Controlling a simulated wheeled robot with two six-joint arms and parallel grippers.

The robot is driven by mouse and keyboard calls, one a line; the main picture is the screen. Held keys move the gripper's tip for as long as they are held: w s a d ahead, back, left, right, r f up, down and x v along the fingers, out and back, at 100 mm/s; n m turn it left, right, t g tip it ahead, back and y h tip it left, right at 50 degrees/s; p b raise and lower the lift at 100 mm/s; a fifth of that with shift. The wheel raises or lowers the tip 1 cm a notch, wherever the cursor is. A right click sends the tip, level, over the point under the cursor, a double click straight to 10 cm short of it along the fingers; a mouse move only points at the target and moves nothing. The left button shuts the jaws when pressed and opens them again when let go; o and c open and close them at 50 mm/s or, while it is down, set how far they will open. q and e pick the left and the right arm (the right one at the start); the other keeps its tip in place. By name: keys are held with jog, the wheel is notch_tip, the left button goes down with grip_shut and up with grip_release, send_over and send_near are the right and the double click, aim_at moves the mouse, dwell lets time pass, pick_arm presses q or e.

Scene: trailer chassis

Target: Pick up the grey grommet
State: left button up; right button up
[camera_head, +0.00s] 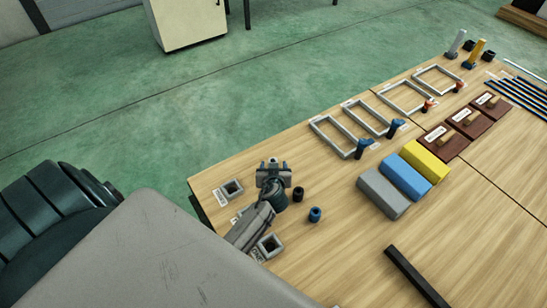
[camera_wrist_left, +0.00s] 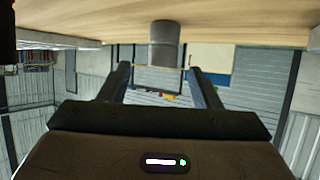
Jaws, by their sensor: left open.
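The grey grommet (camera_wrist_left: 164,44) is a short grey cylinder standing upright on the wooden table, shown upside down in the left wrist view. In the head view only a small grey part of it (camera_head: 273,160) shows at my left gripper (camera_head: 273,165). My left gripper also shows in the left wrist view (camera_wrist_left: 160,70), open, with one finger on each side of the line to the grommet. A gap shows between each finger and the grommet. Whether the fingertips reach around it is unclear. My right gripper is not in view.
A black grommet (camera_head: 298,194) and a blue grommet (camera_head: 315,214) stand just right of my left gripper. Grey, blue and yellow blocks (camera_head: 383,194) lie farther right, and a black bar (camera_head: 417,276) lies in front.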

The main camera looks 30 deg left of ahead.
aim_at(273, 160)
pick_arm(q)
jog(key=x, duration=0.4)
jog(key=shift+a+f, duration=0.2)
jog(key=shift+f, duration=0.05)
jog(key=c, duration=1.1)
jog(key=shift+r, duration=0.1)
